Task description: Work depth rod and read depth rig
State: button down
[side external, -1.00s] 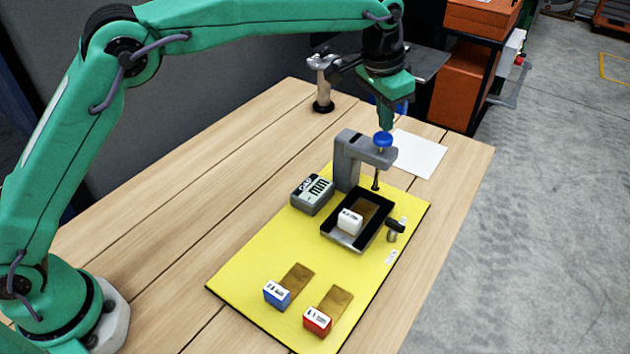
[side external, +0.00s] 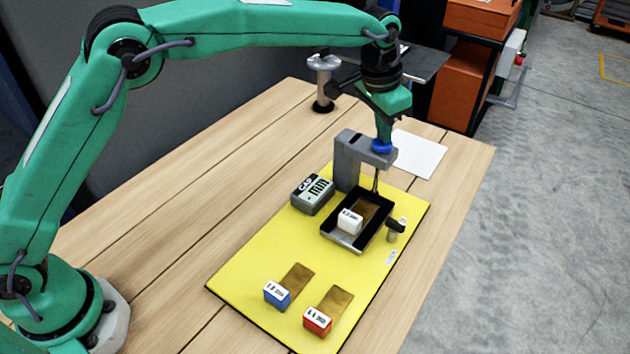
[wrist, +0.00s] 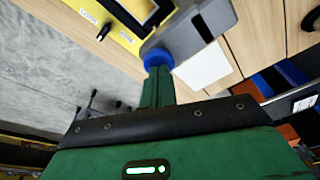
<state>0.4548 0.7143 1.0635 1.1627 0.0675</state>
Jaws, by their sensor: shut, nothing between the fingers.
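The depth rig is a grey bracket (side external: 348,160) standing at the back of a yellow mat (side external: 250,262). Its rod (side external: 376,182) has a blue knob (side external: 382,147) on top, close to the bracket arm. My gripper (side external: 383,138) is shut, its tips on or just above the knob; the wrist view shows the tips against the blue knob (wrist: 158,58). Below the rod is a black-rimmed tray (side external: 333,234) holding a white-labelled block (side external: 349,221) with a brown plate (side external: 368,209). A grey readout box (side external: 312,194) stands left of the bracket; its display is too small to read.
A blue block (side external: 277,295) and a red block (side external: 317,321), each with a brown plate, lie at the mat's front. White paper (side external: 418,153) and a grey post (side external: 323,84) are behind.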

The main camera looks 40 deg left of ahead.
jog(key=shift+f, duration=0.3)
jog(key=shift+r, duration=3.8)
